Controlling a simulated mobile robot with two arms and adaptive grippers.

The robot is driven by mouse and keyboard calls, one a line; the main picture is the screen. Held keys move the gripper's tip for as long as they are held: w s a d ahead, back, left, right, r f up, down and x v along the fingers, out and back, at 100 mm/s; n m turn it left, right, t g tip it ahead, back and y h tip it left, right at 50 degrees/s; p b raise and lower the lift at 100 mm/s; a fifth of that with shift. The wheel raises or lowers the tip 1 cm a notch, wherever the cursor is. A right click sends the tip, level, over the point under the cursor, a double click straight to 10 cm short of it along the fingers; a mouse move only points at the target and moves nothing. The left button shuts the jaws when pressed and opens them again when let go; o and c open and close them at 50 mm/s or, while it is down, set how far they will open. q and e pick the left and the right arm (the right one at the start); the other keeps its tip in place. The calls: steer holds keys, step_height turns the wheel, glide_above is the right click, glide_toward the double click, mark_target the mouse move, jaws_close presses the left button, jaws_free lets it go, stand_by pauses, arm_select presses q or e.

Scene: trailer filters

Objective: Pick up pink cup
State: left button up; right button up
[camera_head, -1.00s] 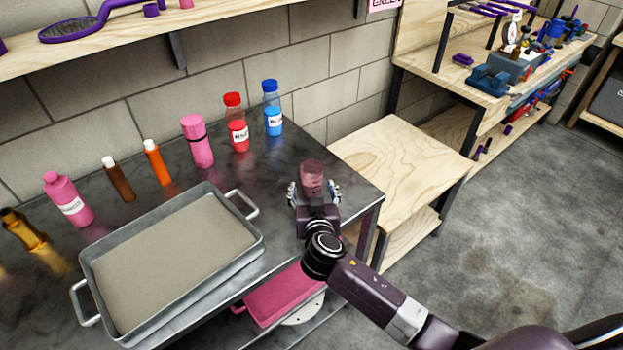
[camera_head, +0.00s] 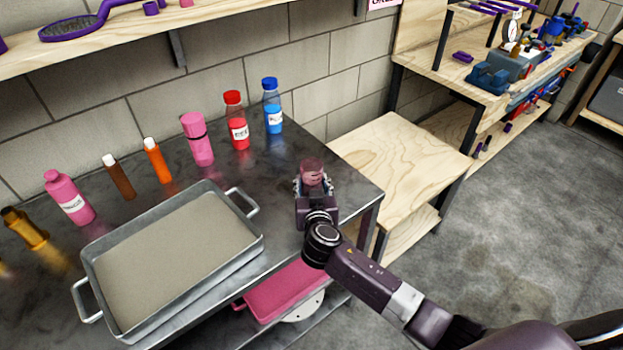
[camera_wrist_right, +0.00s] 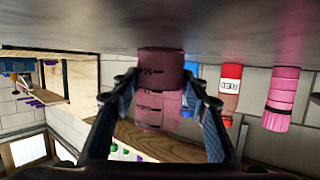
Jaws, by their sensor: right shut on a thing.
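The pink cup (camera_head: 312,171) is see-through with dark markings and stands at the right end of the dark metal table (camera_head: 280,160). My right gripper (camera_head: 313,187) is around the cup, shut on it from the near side. In the right wrist view the cup (camera_wrist_right: 160,85) sits between the two fingers (camera_wrist_right: 163,100), which touch its sides. The cup appears to be at the table surface; I cannot tell whether it is lifted. My left gripper is not in view.
A metal tray (camera_head: 92,262) fills the table's front left. Several bottles stand along the back, including a pink bottle (camera_head: 197,140), a red bottle (camera_head: 237,122) and a blue bottle (camera_head: 272,106). A wooden bench (camera_head: 395,150) stands to the right.

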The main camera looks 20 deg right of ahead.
steer(key=shift+r, duration=0.15)
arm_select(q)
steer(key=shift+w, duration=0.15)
arm_select(e)
step_height(320, 180, up, 20)
stand_by(1.3)
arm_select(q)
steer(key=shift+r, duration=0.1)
arm_select(e)
steer(key=shift+f, duration=0.2)
